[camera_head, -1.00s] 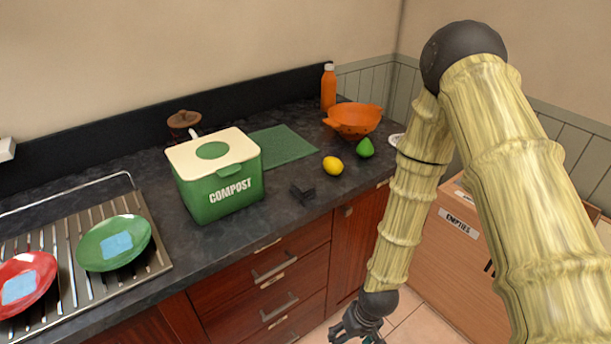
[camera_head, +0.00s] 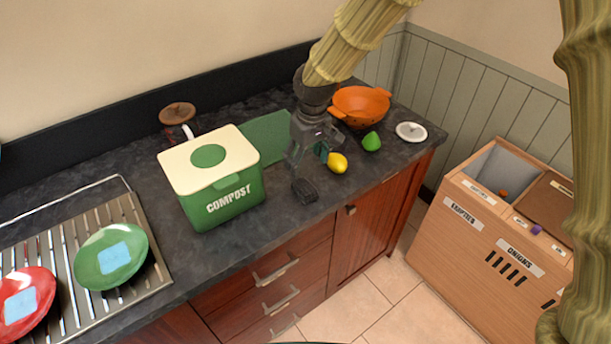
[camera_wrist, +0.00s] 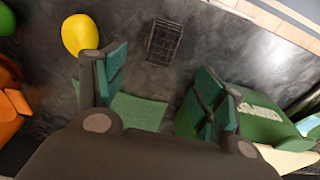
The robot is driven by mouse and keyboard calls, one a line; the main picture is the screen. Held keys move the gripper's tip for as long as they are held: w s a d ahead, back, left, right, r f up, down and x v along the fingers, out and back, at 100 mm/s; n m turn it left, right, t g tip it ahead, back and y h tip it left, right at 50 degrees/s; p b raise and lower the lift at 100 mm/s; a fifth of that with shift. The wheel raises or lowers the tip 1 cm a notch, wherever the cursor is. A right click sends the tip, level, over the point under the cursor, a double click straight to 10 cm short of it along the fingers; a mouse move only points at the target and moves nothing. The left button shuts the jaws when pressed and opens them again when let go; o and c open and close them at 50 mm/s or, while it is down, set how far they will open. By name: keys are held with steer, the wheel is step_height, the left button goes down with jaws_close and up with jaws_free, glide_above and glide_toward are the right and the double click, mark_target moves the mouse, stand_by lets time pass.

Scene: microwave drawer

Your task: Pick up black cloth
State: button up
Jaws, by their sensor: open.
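A small black object (camera_head: 305,191), which appears to be the black cloth, lies on the dark counter to the right of the compost bin, near the counter's front edge. In the wrist view the cloth (camera_wrist: 164,42) shows a grid-like pattern and lies ahead of the fingertips. My gripper (camera_head: 307,158) is above the counter, just behind the cloth in the head view. In the wrist view my gripper (camera_wrist: 160,78) has its two green-padded fingers spread apart with nothing between them. The cloth appears apart from the fingers.
The green compost bin (camera_head: 225,205) stands left of the cloth. A yellow lemon (camera_head: 338,163), a green fruit (camera_head: 371,142) and an orange colander (camera_head: 361,104) are to the right. A green mat (camera_head: 268,136) lies behind. A rack (camera_head: 150,272) with plates is at left.

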mark_target(305, 186)
steer(key=shift+a+f, duration=0.15)
steer(key=shift+f, duration=0.35)
steer(key=shift+s+f+p, duration=0.6)
steer(key=shift+s, duration=0.05)
steer(key=f, duration=0.1)
steer(key=w+f, duration=0.1)
steer(key=f, duration=0.1)
steer(key=shift+w, duration=0.25)
steer(key=shift+s+f+p, duration=0.1)
steer(key=shift+s+p, duration=0.35)
steer(key=shift+p, duration=0.25)
steer(key=f, duration=0.1)
steer(key=f+p, duration=0.1)
steer(key=f, duration=0.1)
steer(key=shift+w, duration=0.35)
steer(key=shift+s+f+p, duration=0.1)
steer(key=shift+f+p, duration=0.3)
steer(key=shift+f, duration=0.3)
